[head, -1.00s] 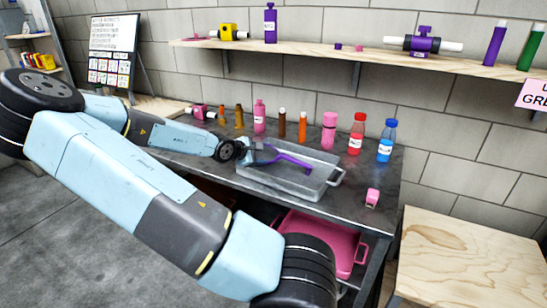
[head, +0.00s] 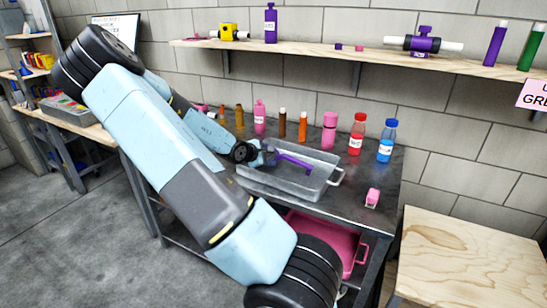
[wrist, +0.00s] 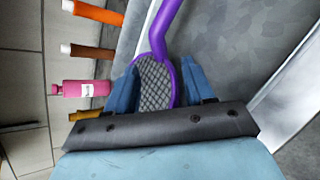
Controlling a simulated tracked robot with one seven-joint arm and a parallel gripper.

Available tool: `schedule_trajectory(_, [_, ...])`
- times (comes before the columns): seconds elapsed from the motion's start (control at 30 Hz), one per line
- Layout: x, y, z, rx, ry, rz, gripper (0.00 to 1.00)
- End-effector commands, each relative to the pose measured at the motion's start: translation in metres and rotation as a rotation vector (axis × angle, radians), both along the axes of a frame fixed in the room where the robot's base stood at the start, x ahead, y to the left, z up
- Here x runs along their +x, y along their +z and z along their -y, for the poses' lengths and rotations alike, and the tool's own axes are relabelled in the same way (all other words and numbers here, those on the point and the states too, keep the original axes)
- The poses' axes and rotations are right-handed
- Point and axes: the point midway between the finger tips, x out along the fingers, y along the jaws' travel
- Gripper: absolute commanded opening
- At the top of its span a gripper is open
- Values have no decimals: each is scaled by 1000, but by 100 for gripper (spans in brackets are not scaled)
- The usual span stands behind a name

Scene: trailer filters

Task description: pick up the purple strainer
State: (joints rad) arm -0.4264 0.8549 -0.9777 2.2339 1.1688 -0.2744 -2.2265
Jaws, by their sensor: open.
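The purple strainer (head: 294,162) is at the grey tray (head: 285,188) on the dark table; its handle slants down to the right in the head view. In the wrist view, its purple rim and mesh bowl (wrist: 155,82) lie between the two blue fingers of my gripper (wrist: 158,78), and its handle (wrist: 160,30) runs up out of the picture. The fingers are open, one on each side of the bowl. My gripper (head: 264,153) is over the tray's left part in the head view and hides the bowl there. I cannot tell whether the fingers touch the rim.
Several bottles stand behind the tray, among them a pink one (head: 329,133), a red one (head: 357,134) and a blue one (head: 387,140). A small pink item (head: 372,198) is right of the tray. A pink bin (head: 325,240) is below the tabletop. A shelf (head: 300,53) runs above.

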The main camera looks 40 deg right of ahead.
Motion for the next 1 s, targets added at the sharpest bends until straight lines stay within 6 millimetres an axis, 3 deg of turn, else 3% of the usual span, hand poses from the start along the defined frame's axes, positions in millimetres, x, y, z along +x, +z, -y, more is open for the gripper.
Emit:
schedule_trajectory(0.6, [6, -24, 39, 1, -2, 0, 53])
schedule_trajectory(1.0, [8, -26, 43, -1, -1, 0, 52])
